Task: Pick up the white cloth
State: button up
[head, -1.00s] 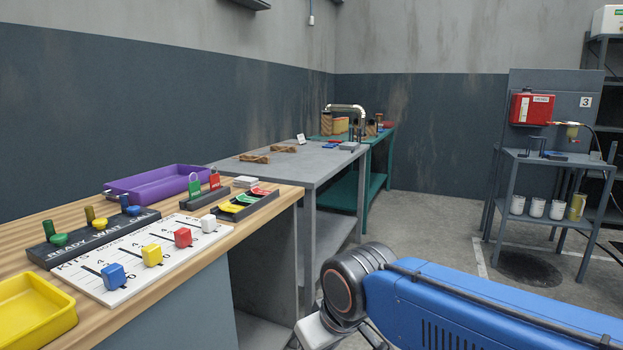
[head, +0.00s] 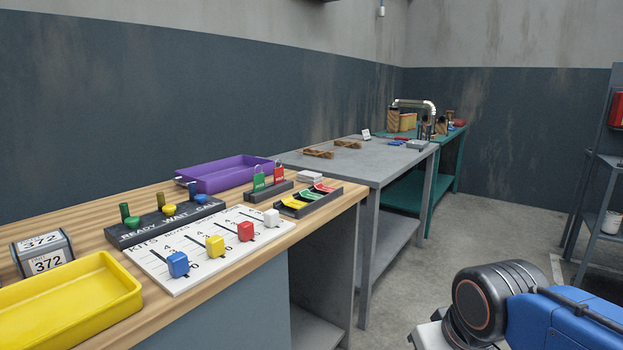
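A small white folded or stacked item (head: 310,176) lies at the far right end of the wooden bench, behind the black tray of coloured tags. It may be the white cloth, but it is too small to tell cloth from cards. My gripper is out of view. Only part of my blue and black arm shows at the lower right, well apart from the bench top.
The wooden bench (head: 90,222) holds a yellow tray (head: 75,312), a purple tray (head: 225,178), a white slider board (head: 160,262) and a black tag tray (head: 308,206). A grey table (head: 370,168) and green table (head: 455,150) stand beyond. Open floor lies right.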

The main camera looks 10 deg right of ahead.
aim_at(305, 177)
jog(key=z, duration=2.95)
jog(key=u, duration=3.45)
jog(key=i+l+u, duration=0.15)
jog(key=l+u, duration=0.25)
jog(key=l, duration=0.35)
jog(key=i+l+u, duration=0.1)
jog(key=l+u, duration=0.3)
jog(key=l, duration=0.35)
